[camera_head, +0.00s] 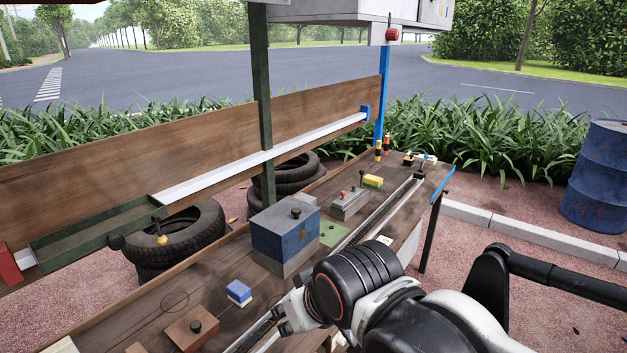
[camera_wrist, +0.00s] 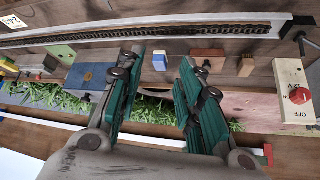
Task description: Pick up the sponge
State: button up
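A small blue-and-white block (camera_head: 239,292), which looks like a sponge, lies on the wooden bench at the lower middle. In the wrist view the block (camera_wrist: 159,62) shows between and beyond my fingertips, apart from them. My gripper (camera_wrist: 160,68) is open with nothing between its green-sided fingers. In the head view my arm covers most of the gripper. A small yellow block (camera_head: 373,181) sits farther back on the bench; I cannot tell whether it is also a sponge.
A blue-grey box with a black knob (camera_head: 285,233) stands behind the block. A brown wooden block with a knob (camera_head: 194,328) lies in front of it. A metal rail with a chain (camera_wrist: 150,32) runs along the bench. Bare wood surrounds the blue-and-white block.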

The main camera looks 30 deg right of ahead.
aim_at(371, 182)
jog(key=i+l+u, duration=0.2)
jog(key=l+u, duration=0.2)
jog(key=l, duration=0.45)
jog(key=l+u, duration=0.35)
jog(key=l, duration=0.5)
jog(key=l+u, duration=0.4)
jog(key=l, duration=0.45)
jog(key=k+l, duration=0.1)
jog(key=l, duration=0.9)
jog(key=l+z, duration=0.15)
jog(key=l, duration=0.8)
jog(key=j+u, duration=0.2)
